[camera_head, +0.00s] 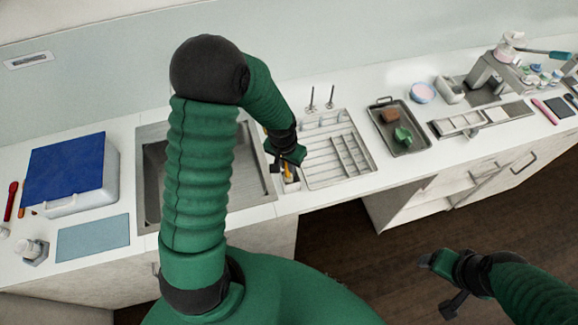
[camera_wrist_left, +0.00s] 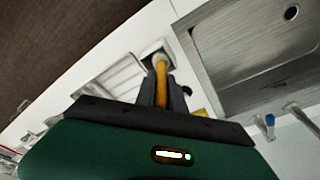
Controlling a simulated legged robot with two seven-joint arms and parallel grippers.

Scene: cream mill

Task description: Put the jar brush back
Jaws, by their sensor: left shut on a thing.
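My left gripper (camera_head: 287,160) is shut on the jar brush (camera_head: 288,174), between the sink and the drying rack. In the left wrist view the brush's yellow handle (camera_wrist_left: 161,86) stands between the two dark fingers, with a pale end (camera_wrist_left: 155,56) beyond them. That end is at a small dark opening in the white counter. I cannot tell how far it is inside. My right gripper (camera_head: 444,283) is open and empty over the floor, away from the counter.
The steel sink (camera_head: 152,212) lies left of the brush, the drying rack (camera_head: 363,169) right of it. A tray (camera_head: 411,148) with a brown block and green item stands further right. A blue-topped box (camera_head: 82,203) stands at the far left.

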